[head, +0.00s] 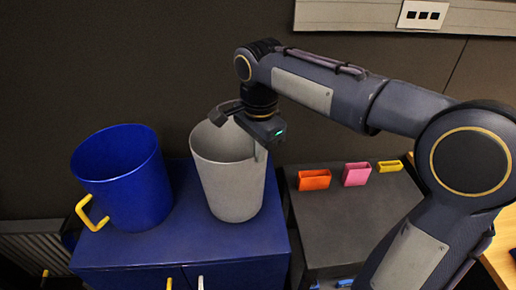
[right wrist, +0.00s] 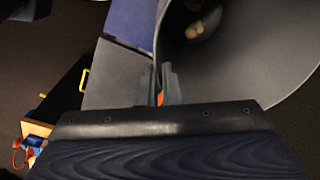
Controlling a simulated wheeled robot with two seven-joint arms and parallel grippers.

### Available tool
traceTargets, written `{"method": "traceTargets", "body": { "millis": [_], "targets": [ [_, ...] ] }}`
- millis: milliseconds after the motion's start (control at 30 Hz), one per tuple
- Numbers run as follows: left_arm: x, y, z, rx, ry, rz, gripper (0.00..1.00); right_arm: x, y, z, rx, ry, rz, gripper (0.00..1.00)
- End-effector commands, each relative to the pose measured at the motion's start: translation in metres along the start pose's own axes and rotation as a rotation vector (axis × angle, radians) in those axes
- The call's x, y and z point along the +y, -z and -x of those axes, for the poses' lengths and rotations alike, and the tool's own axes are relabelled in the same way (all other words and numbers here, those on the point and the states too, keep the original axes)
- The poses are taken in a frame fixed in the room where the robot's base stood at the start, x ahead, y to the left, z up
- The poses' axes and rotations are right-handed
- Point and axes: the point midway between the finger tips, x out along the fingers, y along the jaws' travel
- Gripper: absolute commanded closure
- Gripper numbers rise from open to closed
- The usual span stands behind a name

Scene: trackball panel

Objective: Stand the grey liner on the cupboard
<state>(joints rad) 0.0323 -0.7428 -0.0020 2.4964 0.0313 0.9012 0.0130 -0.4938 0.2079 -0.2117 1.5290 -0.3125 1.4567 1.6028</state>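The grey liner (head: 228,178) is a tapered bin, open end up, over the top of the blue cupboard (head: 185,248). It looks about upright; I cannot tell whether its base presses on the top. My right gripper (head: 262,150) is at the liner's right rim, pointing down. In the right wrist view its fingers (right wrist: 162,84) are close together with the liner's wall (right wrist: 250,65) between them, so it looks shut on the rim. Small tan round shapes show deep inside the liner. My left gripper is out of view.
A blue bin (head: 130,190) with a yellow handle (head: 88,213) stands left of the liner on the cupboard. A dark cabinet (head: 345,225) at the right bears an orange holder (head: 314,180), a pink one (head: 356,175) and a yellow one (head: 390,166). A dark wall rises behind.

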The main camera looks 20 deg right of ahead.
Motion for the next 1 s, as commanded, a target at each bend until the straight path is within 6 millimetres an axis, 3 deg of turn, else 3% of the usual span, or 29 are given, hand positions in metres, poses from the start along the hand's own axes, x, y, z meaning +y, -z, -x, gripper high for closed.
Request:
{"method": "traceTargets", "body": {
  "millis": [867,1000],
  "targets": [
    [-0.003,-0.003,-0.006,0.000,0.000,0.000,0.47,0.000,0.000,-0.011,0.000,0.002,0.000,1.00],
    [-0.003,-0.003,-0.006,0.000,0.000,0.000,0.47,0.000,0.000,-0.011,0.000,0.002,0.000,0.80]
  ]
}}
